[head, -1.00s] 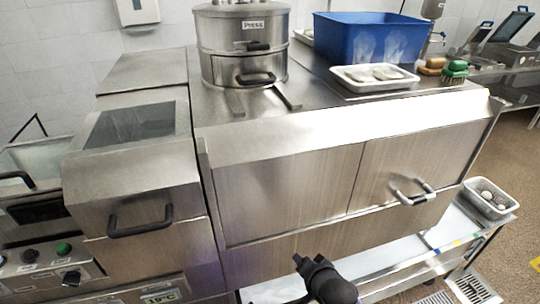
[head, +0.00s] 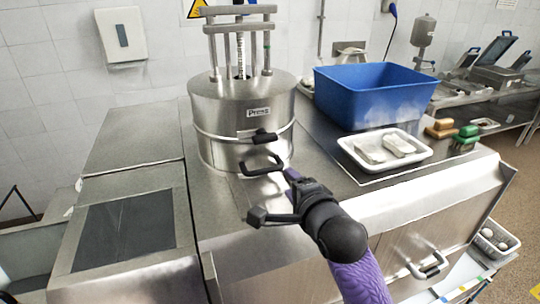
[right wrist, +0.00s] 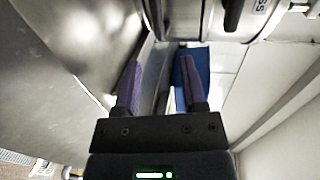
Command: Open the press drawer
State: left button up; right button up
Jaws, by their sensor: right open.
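The press (head: 243,110) is a steel cylinder with a "Press" label and stands on the steel counter. Its drawer (head: 228,156) is in the lower front and looks shut, with a black bar handle (head: 261,164). A smaller black latch (head: 263,136) sits above it. My right gripper (head: 276,194) is open and empty, just in front of and below the drawer handle, apart from it as far as I can tell. In the right wrist view, a black handle (right wrist: 232,14) shows at the top, right of the open fingers (right wrist: 160,86). My left gripper is not in view.
A blue bin (head: 370,95) stands right of the press. A white tray (head: 385,150) with pale items lies before it, and brushes (head: 465,137) lie further right. A dark-topped unit (head: 125,235) is at the left. The counter directly before the press is mostly clear.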

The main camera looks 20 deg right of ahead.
aim_at(277, 170)
jog(key=x, duration=0.8)
jog(key=shift+w+f, duration=0.15)
jog(key=shift+w, duration=0.15)
jog(key=shift+c, duration=0.3)
grip_shut()
dwell(0.7)
